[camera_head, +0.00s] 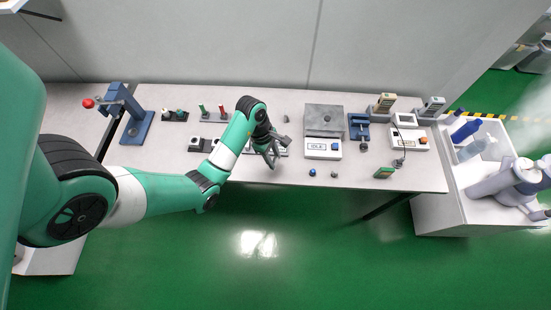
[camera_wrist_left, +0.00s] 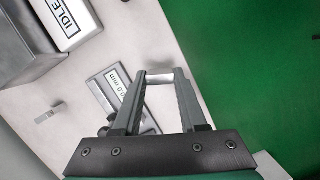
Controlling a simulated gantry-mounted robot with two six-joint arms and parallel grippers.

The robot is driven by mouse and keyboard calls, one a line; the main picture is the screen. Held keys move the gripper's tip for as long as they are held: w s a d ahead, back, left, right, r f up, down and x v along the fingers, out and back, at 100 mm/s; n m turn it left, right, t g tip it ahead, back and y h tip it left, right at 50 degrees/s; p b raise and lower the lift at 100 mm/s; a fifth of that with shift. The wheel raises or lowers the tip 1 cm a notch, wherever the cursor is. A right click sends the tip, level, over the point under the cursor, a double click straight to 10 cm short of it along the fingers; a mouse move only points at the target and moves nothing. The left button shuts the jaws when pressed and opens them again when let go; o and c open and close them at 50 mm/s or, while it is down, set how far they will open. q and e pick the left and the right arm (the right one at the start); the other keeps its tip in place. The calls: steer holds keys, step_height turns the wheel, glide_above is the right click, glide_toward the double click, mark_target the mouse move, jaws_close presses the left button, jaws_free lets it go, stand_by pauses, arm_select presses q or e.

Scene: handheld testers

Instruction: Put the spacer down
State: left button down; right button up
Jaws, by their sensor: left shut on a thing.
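My left gripper (camera_head: 272,161) reaches over the middle of the bench in the head view. In the left wrist view its two fingers (camera_wrist_left: 159,80) are shut on a small shiny metal spacer (camera_wrist_left: 159,76), held crosswise between the fingertips. In the head view the spacer is too small to make out. Beside the fingers in the wrist view lies a grey gauge (camera_wrist_left: 115,88) with a white label ending in "0.0 mm", partly hidden by the left finger. My right gripper is in neither view.
A grey box labelled IDLE (camera_head: 323,120) stands right of the gripper; it also shows in the wrist view (camera_wrist_left: 68,20). A small metal piece (camera_wrist_left: 48,112) lies left of the gauge. Testers and small parts line the bench (camera_head: 235,175), whose front strip is mostly clear.

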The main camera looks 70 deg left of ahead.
mark_target(276, 165)
arm_select(q)
steer(key=shift+w+d+f, duration=0.15)
steer(key=shift+f, duration=0.1)
steer(key=x, duration=0.1)
steer(key=b+x, duration=0.2)
steer(key=shift+f, duration=0.4)
steer(key=shift+r, duration=0.1)
steer(key=shift+f+b, duration=0.2)
steer(key=shift+b, duration=0.15)
steer(key=shift+c, duration=2.3)
jaws_free()
steer(key=shift+r, duration=0.1)
